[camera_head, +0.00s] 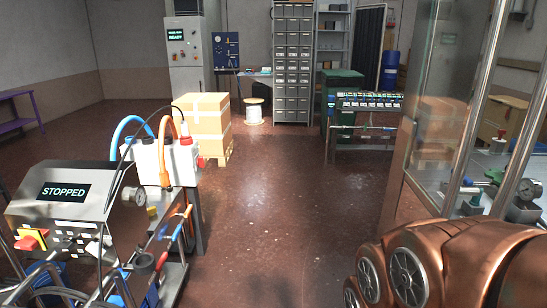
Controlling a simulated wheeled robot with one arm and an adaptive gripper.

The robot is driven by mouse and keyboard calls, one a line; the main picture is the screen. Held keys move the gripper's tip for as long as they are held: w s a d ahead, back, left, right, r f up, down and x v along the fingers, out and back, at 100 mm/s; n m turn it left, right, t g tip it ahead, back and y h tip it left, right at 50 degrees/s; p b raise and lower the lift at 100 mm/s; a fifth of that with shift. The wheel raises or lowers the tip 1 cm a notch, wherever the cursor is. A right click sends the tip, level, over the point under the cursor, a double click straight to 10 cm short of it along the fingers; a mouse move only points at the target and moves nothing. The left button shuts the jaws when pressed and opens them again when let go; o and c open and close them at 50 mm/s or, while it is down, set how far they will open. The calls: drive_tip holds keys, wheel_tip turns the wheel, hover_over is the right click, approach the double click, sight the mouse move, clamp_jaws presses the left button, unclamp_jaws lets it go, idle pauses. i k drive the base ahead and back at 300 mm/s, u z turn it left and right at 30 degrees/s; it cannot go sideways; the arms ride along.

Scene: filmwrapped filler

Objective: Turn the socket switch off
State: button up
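A pale socket box (150,165) stands at the left behind a steel machine. A blue cable (122,128) and an orange cable (166,150) run to it, and a red and white plug (185,137) sits at its top right. A small red part (201,162) shows on its right side; I cannot tell whether it is the switch, or its position. My copper arm (440,265) fills the lower right, well apart from the box. My gripper is not in view.
The steel machine (75,190) has a "STOPPED" display and a red-yellow rotary switch (30,240). A wrapped carton (203,122) stands behind the socket box. A glass-sided enclosure (445,110) stands at right. The middle floor (275,190) is clear.

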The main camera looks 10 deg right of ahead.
sight(201, 160)
drive_tip(key=z, duration=0.25)
drive_tip(key=i, duration=3.6)
drive_tip(key=u, duration=2.4)
